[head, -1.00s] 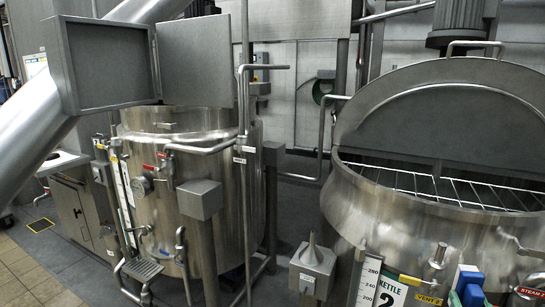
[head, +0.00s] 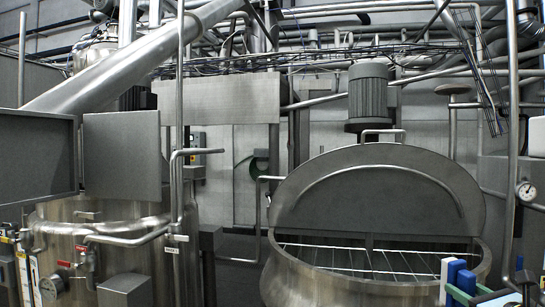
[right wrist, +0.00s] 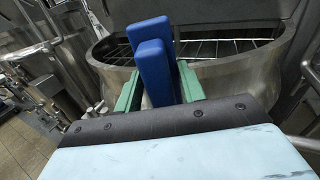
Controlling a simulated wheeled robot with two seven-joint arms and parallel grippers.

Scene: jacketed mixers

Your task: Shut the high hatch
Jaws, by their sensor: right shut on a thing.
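At the left of the head view a square steel panel (head: 122,155) stands open beside a shallow steel frame (head: 38,157), above the left vessel. The round lid (head: 380,190) of the right kettle (head: 345,292) also stands raised, with a bar handle on top. I cannot tell for sure which is the high hatch. My right gripper (head: 458,280) is at the kettle's front right, apart from both. In the right wrist view its blue fingers (right wrist: 156,65) are close together in front of the kettle; what they hold is hidden. My left gripper is out of view.
The left vessel (head: 105,240) has pipes and a valve at its front. An upright pipe (head: 180,120) stands close to the square panel. A wire grid (head: 370,260) shows in the kettle's mouth.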

